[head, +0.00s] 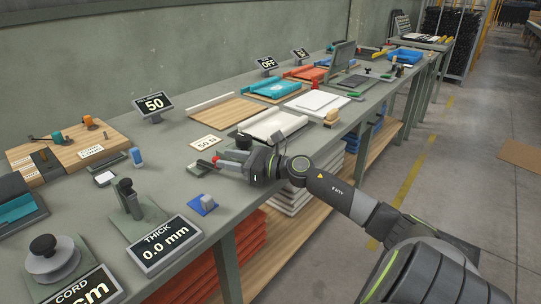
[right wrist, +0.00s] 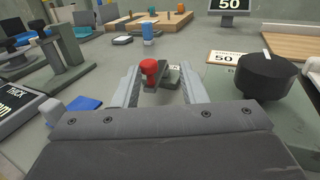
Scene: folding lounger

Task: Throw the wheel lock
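A small lever with a red knob (right wrist: 149,70) on a dark metal base (right wrist: 172,78) stands on the grey bench; it looks like the wheel lock. In the head view the red knob (head: 216,159) is small and partly covered by my gripper. My right gripper (head: 205,166) reaches in low over the bench from the right. In the right wrist view its two fingers (right wrist: 160,82) are apart, one on each side of the red knob, with gaps visible. I cannot tell how far the knob reaches between them. My left gripper is not in view.
A black round knob (right wrist: 266,75) stands just right of the right gripper. A sign reading 50 (head: 154,104) stands behind. Several trays and boards line the bench further back.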

